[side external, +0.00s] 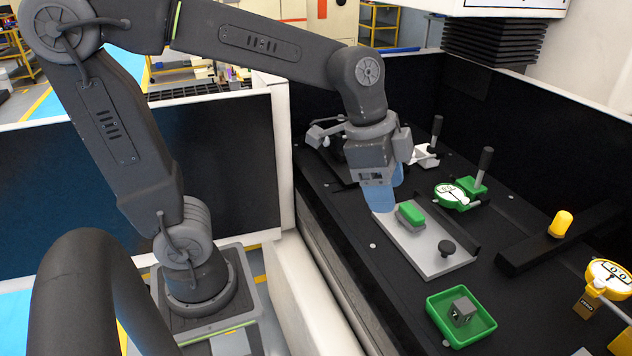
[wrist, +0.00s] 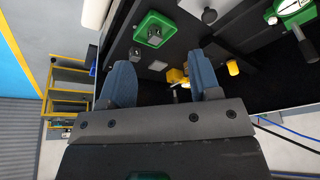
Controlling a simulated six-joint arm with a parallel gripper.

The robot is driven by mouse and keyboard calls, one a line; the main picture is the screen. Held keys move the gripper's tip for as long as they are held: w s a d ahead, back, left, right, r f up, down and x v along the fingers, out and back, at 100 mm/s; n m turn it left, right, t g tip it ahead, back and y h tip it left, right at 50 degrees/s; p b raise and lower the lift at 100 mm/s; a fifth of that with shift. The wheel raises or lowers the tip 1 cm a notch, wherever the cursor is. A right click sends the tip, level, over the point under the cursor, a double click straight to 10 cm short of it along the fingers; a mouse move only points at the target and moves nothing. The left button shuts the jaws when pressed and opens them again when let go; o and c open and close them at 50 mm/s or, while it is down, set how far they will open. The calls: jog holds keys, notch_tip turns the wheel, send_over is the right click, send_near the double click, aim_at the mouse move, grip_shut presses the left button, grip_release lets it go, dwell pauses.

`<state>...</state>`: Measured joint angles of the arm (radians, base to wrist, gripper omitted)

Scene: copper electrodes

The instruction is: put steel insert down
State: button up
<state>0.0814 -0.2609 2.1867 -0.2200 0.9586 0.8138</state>
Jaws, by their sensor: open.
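A grey metal block (side external: 461,311), which looks like the steel insert, sits inside a green tray (side external: 481,339) at the front. In the wrist view the block (wrist: 154,39) and tray (wrist: 140,27) show at the top, beyond my fingers. My gripper (side external: 380,198) has blue fingers and hangs beside the far end of a light grey plate (side external: 431,250). A second grey block with a green top (side external: 411,214) rests on that plate, close to my fingers. In the wrist view my gripper (wrist: 162,76) is open, with nothing between its fingers.
A yellow knob (side external: 561,223) and yellow gauge (side external: 608,277) are at right. Dark walls enclose the black table.

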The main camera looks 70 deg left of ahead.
jog(key=s+a+n+t+y, duration=0.2)
jog(key=s+a+n, duration=0.3)
jog(key=s+n, duration=0.4)
jog(key=shift+s+a+f+t, duration=0.15)
jog(key=shift+a+f+t, duration=0.15)
jog(key=shift+t, duration=0.1)
jog(key=shift+d, duration=0.1)
dwell(0.5)
